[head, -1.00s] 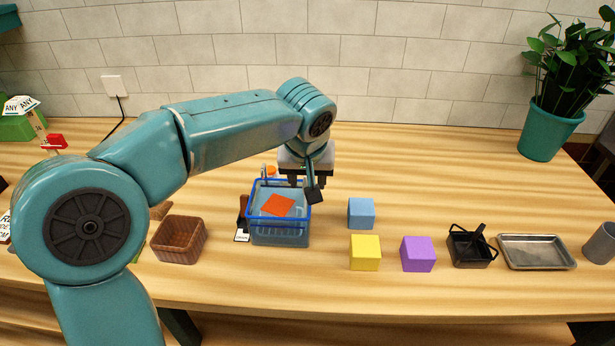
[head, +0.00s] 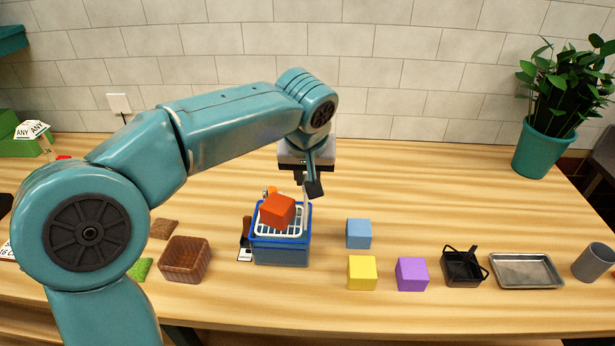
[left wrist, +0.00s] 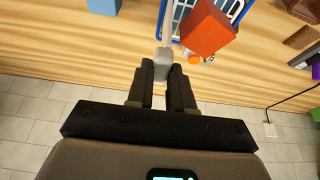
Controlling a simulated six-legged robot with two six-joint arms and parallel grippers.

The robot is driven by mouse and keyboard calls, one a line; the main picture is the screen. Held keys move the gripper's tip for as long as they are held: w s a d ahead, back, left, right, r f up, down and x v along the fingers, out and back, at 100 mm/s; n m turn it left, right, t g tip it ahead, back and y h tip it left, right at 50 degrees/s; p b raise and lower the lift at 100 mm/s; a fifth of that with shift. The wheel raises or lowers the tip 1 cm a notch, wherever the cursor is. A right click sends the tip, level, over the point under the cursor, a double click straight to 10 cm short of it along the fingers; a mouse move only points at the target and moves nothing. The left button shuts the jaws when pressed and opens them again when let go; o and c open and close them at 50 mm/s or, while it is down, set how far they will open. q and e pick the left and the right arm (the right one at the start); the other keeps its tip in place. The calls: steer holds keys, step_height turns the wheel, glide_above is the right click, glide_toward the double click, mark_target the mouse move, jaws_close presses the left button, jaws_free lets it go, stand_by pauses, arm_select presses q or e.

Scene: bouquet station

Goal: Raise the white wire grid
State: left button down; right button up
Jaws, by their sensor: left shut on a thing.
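The white wire grid (head: 299,222) is at about the rim height of the blue container (head: 282,253). A red-orange cube (head: 277,209) rests on the grid, and the cube also shows in the left wrist view (left wrist: 207,29). A pale upright handle (left wrist: 169,25) stands beside the grid and ends in a grey grip block (left wrist: 162,59). My left gripper (head: 308,185) is above the container's back right side. Its fingers are shut on the grey grip block in the left wrist view. The cube hides part of the grid. My right gripper is not in view.
Blue (head: 358,233), yellow (head: 362,272) and purple (head: 411,273) cubes stand to the right. Further right are a black basket (head: 462,268), a metal tray (head: 525,270) and a grey cup (head: 594,262). A brown basket (head: 186,260) stands left.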

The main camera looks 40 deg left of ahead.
arm_select(q)
steer(key=shift+w+r, duration=0.1)
steer(key=shift+r, duration=0.15)
steer(key=c, duration=1)
jaws_free()
steer(key=shift+r, duration=0.15)
steer(key=shift+s+d, duration=0.1)
steer(key=shift+s, duration=0.15)
steer(key=shift+w, duration=0.2)
steer(key=p+v, duration=0.1)
steer(key=v, duration=1.5)
steer(key=shift+s, duration=0.2)
steer(key=shift+s, duration=0.1)
